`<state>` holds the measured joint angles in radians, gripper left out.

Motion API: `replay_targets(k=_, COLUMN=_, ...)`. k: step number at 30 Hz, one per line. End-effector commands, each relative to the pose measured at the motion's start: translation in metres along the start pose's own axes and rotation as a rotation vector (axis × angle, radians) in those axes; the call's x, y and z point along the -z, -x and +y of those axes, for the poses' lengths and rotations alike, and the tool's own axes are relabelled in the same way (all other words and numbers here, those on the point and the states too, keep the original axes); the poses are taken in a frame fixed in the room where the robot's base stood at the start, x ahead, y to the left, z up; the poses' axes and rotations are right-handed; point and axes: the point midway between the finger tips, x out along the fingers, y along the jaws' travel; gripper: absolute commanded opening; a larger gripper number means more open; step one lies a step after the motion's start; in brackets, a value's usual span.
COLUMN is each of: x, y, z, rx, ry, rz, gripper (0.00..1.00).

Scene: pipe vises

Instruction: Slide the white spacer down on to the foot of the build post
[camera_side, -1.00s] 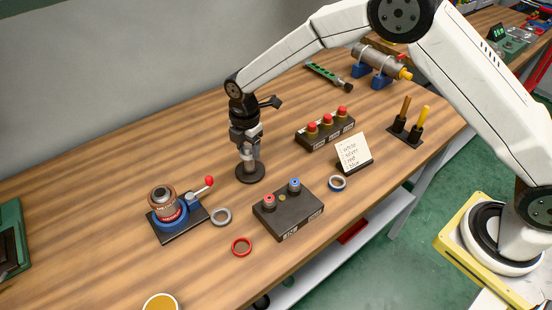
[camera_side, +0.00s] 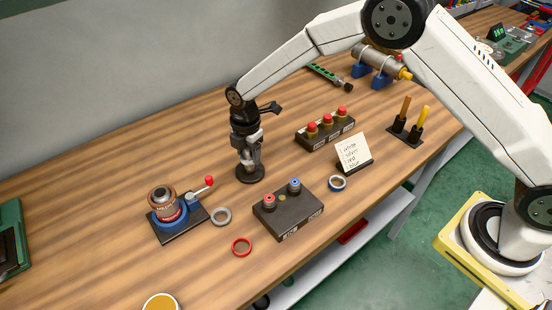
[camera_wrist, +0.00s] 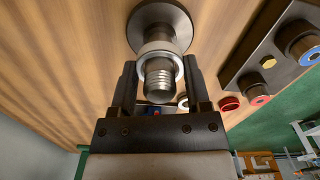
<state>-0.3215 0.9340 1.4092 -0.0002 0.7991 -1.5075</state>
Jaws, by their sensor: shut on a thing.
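The build post (camera_wrist: 160,82) stands upright on its round dark base (camera_side: 250,179), with its threaded top towards the wrist camera. The white spacer (camera_wrist: 158,46) is around the post, between my fingertips. My gripper (camera_wrist: 159,65) is shut on the white spacer, one finger on each side of the post. In the wrist view a short length of bare post shows between the spacer and the base (camera_wrist: 178,16). In the side view my gripper (camera_side: 250,160) points down low over the base and hides most of the post and the spacer.
A silver ring (camera_side: 221,224), a red ring (camera_side: 241,254) and a blue ring (camera_side: 337,189) lie on the bench. A button box (camera_side: 288,217) stands at front right, a vise (camera_side: 178,232) at left. A handwritten card (camera_side: 354,151) and another button box (camera_side: 326,134) stand to the right.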

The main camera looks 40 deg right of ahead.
Motion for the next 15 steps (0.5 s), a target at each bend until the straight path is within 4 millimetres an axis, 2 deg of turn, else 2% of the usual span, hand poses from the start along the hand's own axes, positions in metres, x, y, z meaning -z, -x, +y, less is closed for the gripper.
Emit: replay_targets(k=15, x=0.0, y=-0.0091, z=0.0004, rx=-0.001, ry=0.0, rz=0.0, gripper=0.04)
